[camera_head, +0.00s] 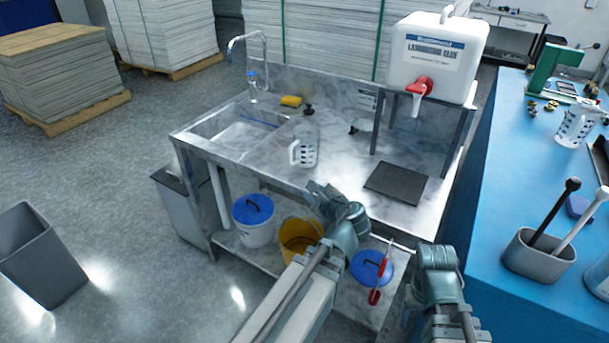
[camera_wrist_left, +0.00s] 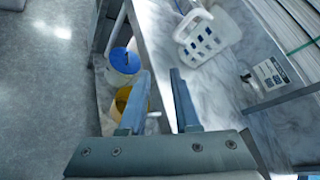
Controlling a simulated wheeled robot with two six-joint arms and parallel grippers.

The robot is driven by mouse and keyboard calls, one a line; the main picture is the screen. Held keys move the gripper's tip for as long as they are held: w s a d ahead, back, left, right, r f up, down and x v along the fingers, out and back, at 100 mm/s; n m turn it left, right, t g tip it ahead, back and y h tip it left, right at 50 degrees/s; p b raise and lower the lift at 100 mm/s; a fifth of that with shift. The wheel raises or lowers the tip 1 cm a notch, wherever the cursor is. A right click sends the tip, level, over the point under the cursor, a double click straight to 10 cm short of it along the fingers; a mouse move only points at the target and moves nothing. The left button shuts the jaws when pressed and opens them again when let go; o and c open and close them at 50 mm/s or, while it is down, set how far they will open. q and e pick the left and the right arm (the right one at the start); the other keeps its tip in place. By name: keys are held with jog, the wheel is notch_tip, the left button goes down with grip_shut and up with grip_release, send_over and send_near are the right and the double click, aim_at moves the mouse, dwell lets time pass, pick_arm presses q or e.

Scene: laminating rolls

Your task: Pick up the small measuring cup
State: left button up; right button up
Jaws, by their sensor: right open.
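A clear measuring cup (camera_head: 305,147) with dark markings and a white handle stands on the steel bench. It also shows at the top of the left wrist view (camera_wrist_left: 208,36), handle towards the upper left. A second marked jug (camera_head: 577,123) stands on the blue table at the right. My left gripper (camera_head: 322,194) is over the bench's front edge, nearer to me than the first cup and apart from it. Its two fingers (camera_wrist_left: 160,95) are spread with nothing between them. My right gripper (camera_head: 438,262) is open, low between bench and blue table; its fingertips are hard to make out.
A glue container (camera_head: 435,55) with a red tap stands on a raised stand. A dark plate (camera_head: 396,183) lies on the bench, right of the cup. The sink (camera_head: 232,130) is to its left. Buckets (camera_head: 253,222) stand on the shelf below. A grey bin (camera_head: 40,255) is on the floor.

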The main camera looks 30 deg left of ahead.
aim_at(302, 150)
pick_arm(q)
jog(key=w+a+m+t+b, duration=0.1)
jog(key=w+a+m+b, duration=0.1)
jog(key=w+a+m, duration=0.1)
jog(key=w+a+m+t+y+b, duration=0.1)
jog(key=w+a+m+b, duration=0.1)
jog(key=w+a, duration=0.3)
jog(key=w+a+m+t+y+b, duration=0.1)
jog(key=w+a+m+t+b, duration=0.1)
jog(key=w+a+m, duration=0.2)
jog(key=shift+w+a+f, duration=0.15)
jog(key=shift+a+f, duration=0.05)
jog(key=shift+a, duration=0.4)
jog(key=shift+w+a+f, duration=0.15)
jog(key=shift+a+f, duration=0.05)
jog(key=shift+a, duration=0.35)
grip_shut()
pick_arm(e)
notch_tip(302, 150, down, 9)
jog(key=shift+r, duration=0.1)
dwell(0.5)
